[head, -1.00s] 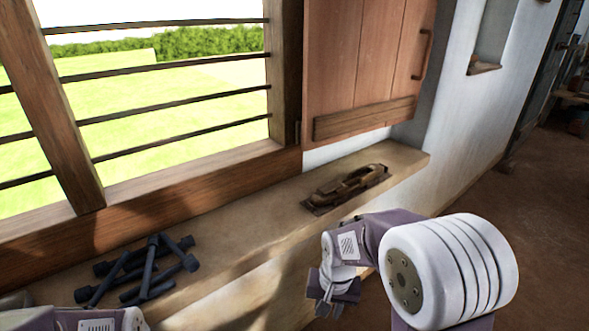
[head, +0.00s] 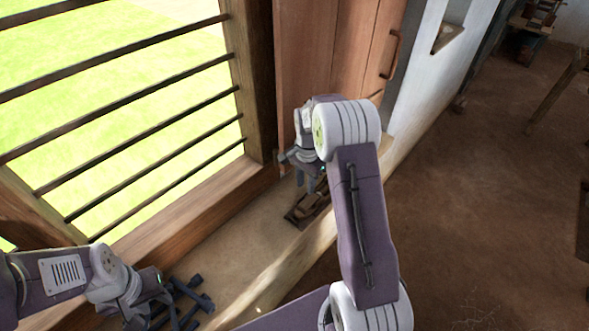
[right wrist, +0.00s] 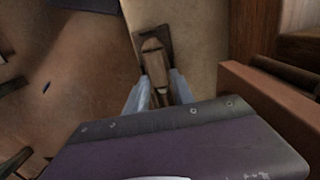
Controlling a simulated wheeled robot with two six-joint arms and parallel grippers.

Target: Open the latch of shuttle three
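A brown wooden shuttle-like piece (head: 312,208) lies on a dark flat base on the window ledge; no number on it can be read. My right gripper (head: 311,186) is over it in the head view, and my arm hides its far part. In the right wrist view the piece (right wrist: 154,58) runs between the two fingers of my right gripper (right wrist: 159,92), which are apart; I cannot tell whether they touch it. No latch can be made out. My left gripper (head: 148,316) is low at the left, beside dark bars; its fingers are unclear.
Several dark bars (head: 192,300) lie in a pile on the ledge (head: 240,238). A barred window stands behind the ledge at the left, with a wooden shutter (head: 338,50) at its right. Open brown floor (head: 480,200) lies to the right.

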